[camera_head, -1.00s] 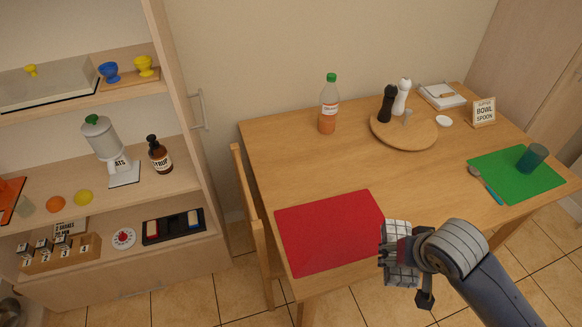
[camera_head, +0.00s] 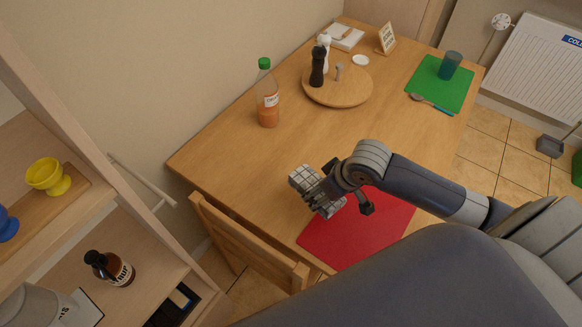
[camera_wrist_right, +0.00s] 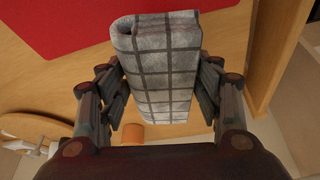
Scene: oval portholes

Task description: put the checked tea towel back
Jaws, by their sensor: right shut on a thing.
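The checked tea towel (camera_head: 302,178) is grey with dark lines and folded into a narrow strip. My right gripper (camera_head: 320,191) is shut on it and holds it over the table's near left part, beside the red mat. In the right wrist view the towel (camera_wrist_right: 160,70) hangs between the two fingers of my right gripper (camera_wrist_right: 158,92). In the head view the fingers partly cover it. A pale rail (camera_head: 142,180) sticks out from the side panel of the shelf unit, left of the towel and apart from it. My left gripper is out of view.
A wooden chair (camera_head: 245,245) stands at the table's (camera_head: 225,150) left edge, below the towel. A bottle (camera_head: 267,95) with a green cap stands behind the towel. The red mat (camera_head: 370,235) lies under my right arm. The shelf unit is at left.

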